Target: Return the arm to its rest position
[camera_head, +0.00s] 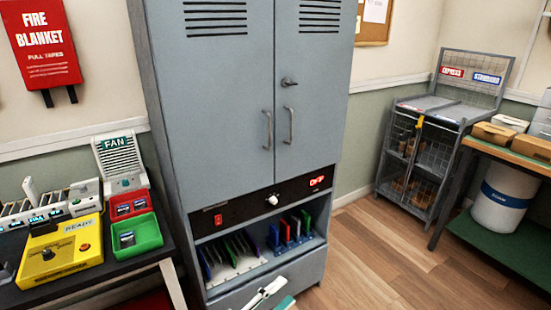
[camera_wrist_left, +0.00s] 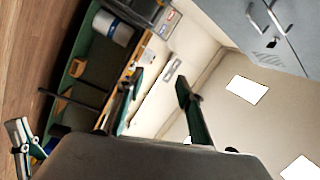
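My left gripper (camera_wrist_left: 160,90) is open in the left wrist view, its two dark fingers with green pads spread apart and nothing between them. In the head view, part of it (camera_head: 275,295) shows at the bottom edge, in front of the lower part of the grey cabinet (camera_head: 215,100). A white, black and teal piece (camera_wrist_left: 22,138) at the lower left of the left wrist view appears to be part of my right gripper. Its finger state is unclear.
The cabinet has a shelf of upright phone-like slabs (camera_head: 230,255). At left, a dark table holds a yellow READY device (camera_head: 60,255), a green tray (camera_head: 136,236) and a FAN unit (camera_head: 120,160). A wire cage rack (camera_head: 415,150) and a workbench stand at right. Wooden floor (camera_head: 370,260) between is clear.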

